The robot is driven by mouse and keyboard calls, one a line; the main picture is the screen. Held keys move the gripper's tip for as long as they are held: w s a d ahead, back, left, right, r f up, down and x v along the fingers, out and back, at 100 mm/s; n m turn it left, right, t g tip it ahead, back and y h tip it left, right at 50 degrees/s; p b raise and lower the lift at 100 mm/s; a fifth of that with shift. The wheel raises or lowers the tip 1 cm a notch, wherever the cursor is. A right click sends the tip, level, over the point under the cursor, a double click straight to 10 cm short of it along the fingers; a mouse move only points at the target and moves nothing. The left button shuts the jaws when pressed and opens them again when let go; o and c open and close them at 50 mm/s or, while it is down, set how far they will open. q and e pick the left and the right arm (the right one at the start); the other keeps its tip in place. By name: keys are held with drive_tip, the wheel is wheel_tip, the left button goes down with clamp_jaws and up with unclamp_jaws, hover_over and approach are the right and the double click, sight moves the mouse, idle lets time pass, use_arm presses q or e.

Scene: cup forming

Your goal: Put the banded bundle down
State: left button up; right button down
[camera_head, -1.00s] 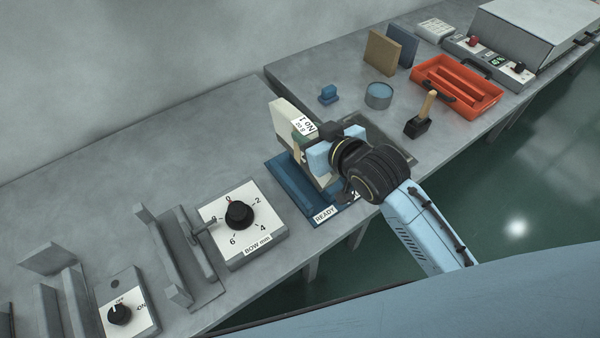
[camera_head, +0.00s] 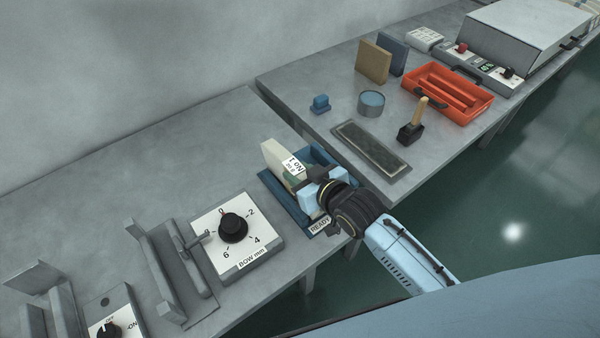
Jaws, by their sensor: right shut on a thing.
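The banded bundle (camera_head: 275,158) is a cream block with a white label reading "No 1" and a greenish part beside my fingers. My right gripper (camera_head: 312,182) is shut on it. The bundle is in the blue tray (camera_head: 272,188) marked READY, between its low walls. Whether its underside touches the tray floor is hidden. The gripper covers the near end of the bundle and part of the tray. My left gripper is not in view.
A dial box marked BOW mm (camera_head: 240,240) and a grey fixture (camera_head: 170,265) stand left of the tray. To the right are a dark flat plate (camera_head: 370,148), a small blue block (camera_head: 320,104), a round tin (camera_head: 371,103), a wooden-handled tool (camera_head: 412,128) and an orange tray (camera_head: 448,92).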

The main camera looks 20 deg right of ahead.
drive_tip(key=c, duration=1)
unclamp_jaws()
drive_tip(key=shift+f, duration=0.1)
drive_tip(key=shift+s+r, duration=0.15)
drive_tip(key=shift+r, duration=0.05)
drive_tip(key=p+v, duration=0.1)
drive_tip(key=v, duration=1)
drive_tip(key=shift+s+d+r, duration=0.2)
drive_tip(key=shift+s, duration=0.05)
